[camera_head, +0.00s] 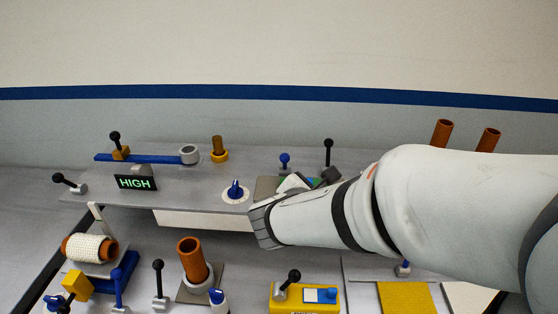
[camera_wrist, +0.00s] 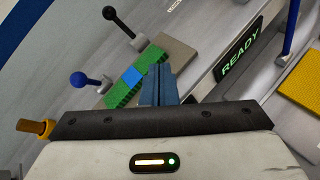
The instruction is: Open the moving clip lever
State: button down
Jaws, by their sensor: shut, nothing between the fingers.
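Two small levers stand at the back of the bench: one with a blue knob (camera_head: 285,158) and one with a black knob (camera_head: 328,144). In the wrist view the blue-knobbed lever (camera_wrist: 79,79) is at the left and the black-knobbed lever (camera_wrist: 111,15) is at the top. I cannot tell which is the moving clip lever. A green strip with a blue middle section (camera_wrist: 131,77) lies in front of them. My gripper (camera_wrist: 161,72) is shut and empty, its blue-grey fingers over or beside this strip. Whether they touch it is unclear. In the head view my arm hides much of this area.
A display reading READY (camera_wrist: 240,48) stands right of my fingers, with a blue post (camera_wrist: 291,28) and yellow pad (camera_wrist: 302,80) beyond. At the left are a HIGH display (camera_head: 135,183), a blue dial (camera_head: 235,190) and a wound roll (camera_head: 88,248). A yellow control box (camera_head: 305,297) sits in front.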

aim_at(285, 166)
jog(key=w+a+n+t+y, duration=0.1)
jog(key=a+n+t+y, duration=0.2)
jog(key=a+n, duration=0.4)
jog(key=a, duration=0.3)
jog(key=shift+w+a+f+n+t+y+b, duration=0.2)
jog(key=shift+w+f+n+t+y+b, duration=0.1)
jog(key=shift+w+f+t+y+b, duration=0.1)
jog(key=p+x, duration=0.1)
jog(key=x, duration=0.9)
